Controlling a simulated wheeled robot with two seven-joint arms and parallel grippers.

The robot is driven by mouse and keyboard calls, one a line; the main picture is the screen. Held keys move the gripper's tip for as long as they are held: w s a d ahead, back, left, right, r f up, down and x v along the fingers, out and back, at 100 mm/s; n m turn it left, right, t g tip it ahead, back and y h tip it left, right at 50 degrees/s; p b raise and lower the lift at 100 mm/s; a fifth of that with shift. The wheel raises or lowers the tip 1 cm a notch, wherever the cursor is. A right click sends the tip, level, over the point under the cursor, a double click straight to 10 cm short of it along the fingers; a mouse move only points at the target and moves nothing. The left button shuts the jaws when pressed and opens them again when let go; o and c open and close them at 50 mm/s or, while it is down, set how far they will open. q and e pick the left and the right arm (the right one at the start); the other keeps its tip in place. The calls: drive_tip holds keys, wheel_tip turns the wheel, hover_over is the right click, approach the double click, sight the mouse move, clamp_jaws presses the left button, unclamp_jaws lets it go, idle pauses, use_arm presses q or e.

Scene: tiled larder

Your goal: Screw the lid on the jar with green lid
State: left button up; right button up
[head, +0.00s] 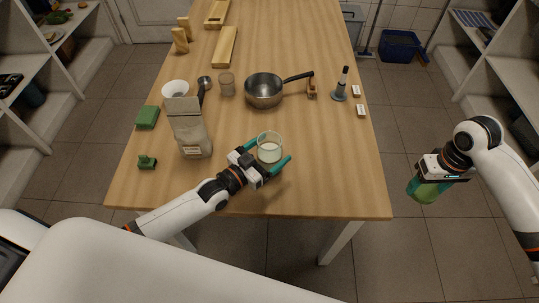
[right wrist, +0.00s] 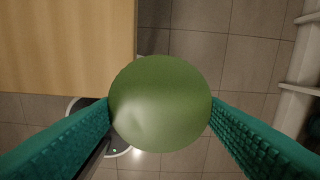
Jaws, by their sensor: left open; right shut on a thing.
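The jar (head: 270,142) is clear glass with pale contents and no lid on it. It stands upright near the front of the wooden table. My left gripper (head: 268,154) is open, with one teal finger on each side of the jar; I cannot tell whether they touch it. My right gripper (head: 424,190) is off the table's right side, over the floor, shut on the round green lid. In the right wrist view the lid (right wrist: 160,103) fills the space between the two teal fingers, its smooth face towards the camera.
A paper bag (head: 190,130) stands left of the jar. Behind are a saucepan (head: 263,91), a small glass (head: 226,84) and a white bowl (head: 174,90). A dark-topped utensil (head: 340,88) stands at right. The table's front right is clear.

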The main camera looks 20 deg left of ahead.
use_arm(q)
drive_tip(key=shift+c, duration=0.2)
drive_tip(key=c, duration=1.3)
wheel_tip(320, 180, up, 10)
drive_tip(key=shift+r, duration=0.1)
use_arm(e)
drive_tip(key=shift+r, duration=0.25)
